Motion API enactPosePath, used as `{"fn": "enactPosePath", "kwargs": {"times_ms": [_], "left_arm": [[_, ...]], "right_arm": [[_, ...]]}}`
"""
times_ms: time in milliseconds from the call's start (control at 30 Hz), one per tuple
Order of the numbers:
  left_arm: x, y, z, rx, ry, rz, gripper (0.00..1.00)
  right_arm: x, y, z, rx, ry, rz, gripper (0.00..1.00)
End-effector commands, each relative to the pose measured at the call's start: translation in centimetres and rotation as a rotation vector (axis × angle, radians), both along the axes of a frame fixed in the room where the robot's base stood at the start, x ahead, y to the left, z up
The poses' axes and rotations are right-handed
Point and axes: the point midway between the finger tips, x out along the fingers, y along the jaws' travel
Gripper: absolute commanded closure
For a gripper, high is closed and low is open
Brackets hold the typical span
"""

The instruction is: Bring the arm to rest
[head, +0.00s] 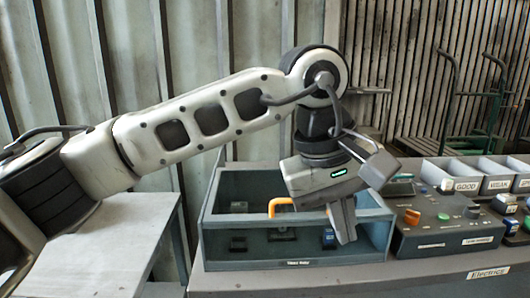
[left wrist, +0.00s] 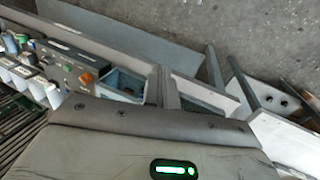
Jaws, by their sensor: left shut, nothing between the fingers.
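My left arm comes in from the left in the head view and bends down at its elbow. My left gripper (head: 343,222) is shut and empty, pointing down in front of the right part of a blue-grey open box (head: 290,252). It hides part of the box's inside and rim. I cannot tell whether it touches the box. In the left wrist view the gripper's fingers (left wrist: 162,85) also show shut, with the box (left wrist: 126,80) beside them. My right gripper is not in view.
The box holds an orange handle (head: 280,206) and small dark and blue parts. To its right stand a control panel (head: 448,228) with knobs and white labelled bins (head: 466,184). A lower pale table (head: 125,240) on the left looks bare. A trolley stands behind.

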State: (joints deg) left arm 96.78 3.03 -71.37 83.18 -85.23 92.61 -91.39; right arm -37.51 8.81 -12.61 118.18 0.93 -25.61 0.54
Motion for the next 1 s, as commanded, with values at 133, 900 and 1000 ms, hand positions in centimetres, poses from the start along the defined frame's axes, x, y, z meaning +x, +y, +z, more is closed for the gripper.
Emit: {"fn": "enactPosePath", "kwargs": {"times_ms": [133, 900, 1000], "left_arm": [[-2.9, -2.5, -1.8, -0.176, 0.221, 0.033, 1.0], [3.4, 6.0, -6.3, 0.903, -2.554, -0.923, 1.0], [4.3, 10.2, -12.6, 0.691, -2.222, -0.791, 1.0]], "right_arm": [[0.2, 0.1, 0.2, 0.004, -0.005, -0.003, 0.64], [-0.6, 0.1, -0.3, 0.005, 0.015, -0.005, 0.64], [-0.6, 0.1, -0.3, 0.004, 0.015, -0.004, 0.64]]}}
